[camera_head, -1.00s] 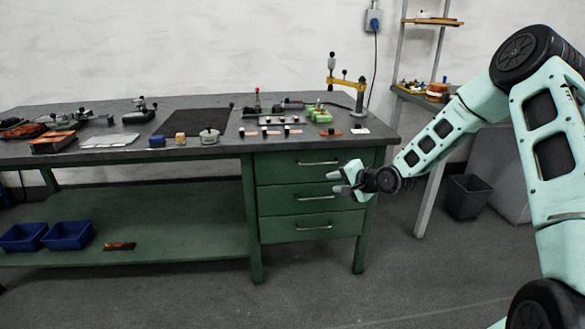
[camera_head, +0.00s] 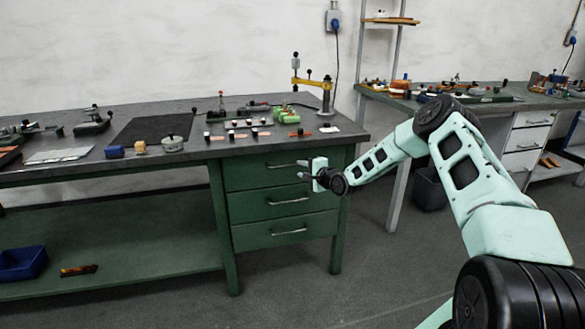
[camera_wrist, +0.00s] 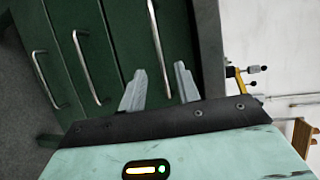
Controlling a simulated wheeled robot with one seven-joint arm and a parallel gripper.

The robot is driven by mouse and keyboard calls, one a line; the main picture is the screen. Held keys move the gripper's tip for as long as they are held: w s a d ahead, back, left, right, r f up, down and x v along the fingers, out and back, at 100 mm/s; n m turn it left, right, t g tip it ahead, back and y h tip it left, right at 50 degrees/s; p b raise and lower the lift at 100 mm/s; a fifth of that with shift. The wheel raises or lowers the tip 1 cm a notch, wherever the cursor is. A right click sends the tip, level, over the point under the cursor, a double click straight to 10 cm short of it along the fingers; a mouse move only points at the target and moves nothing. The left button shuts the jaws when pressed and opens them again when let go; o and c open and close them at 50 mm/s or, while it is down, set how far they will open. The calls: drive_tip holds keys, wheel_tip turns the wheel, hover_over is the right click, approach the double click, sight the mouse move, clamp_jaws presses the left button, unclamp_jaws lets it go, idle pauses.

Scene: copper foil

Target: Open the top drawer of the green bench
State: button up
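The green bench (camera_head: 228,245) has a stack of three drawers at its right end, all closed. The top drawer (camera_head: 245,178) has a silver bar handle (camera_head: 281,166), just under the dark worktop. My gripper (camera_head: 303,170) is in front of the top drawer, near the right end of its handle. In the wrist view my gripper (camera_wrist: 159,84) is open, with nothing held. The top handle (camera_wrist: 155,40) runs through the gap between the two fingers in that picture. How far the fingertips are from it in depth I cannot tell.
The worktop (camera_head: 190,178) holds small blocks, tools and a yellow-armed press (camera_head: 325,85). A dark bin (camera_head: 430,188) stands on the floor to the right, by a second bench (camera_head: 480,103). The floor in front of the drawers is clear.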

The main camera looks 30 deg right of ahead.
drive_tip(key=x, duration=0.6)
drive_tip(key=shift+w, duration=0.25)
drive_tip(key=shift+c, duration=0.2)
drive_tip(key=shift+s, duration=0.1)
clamp_jaws()
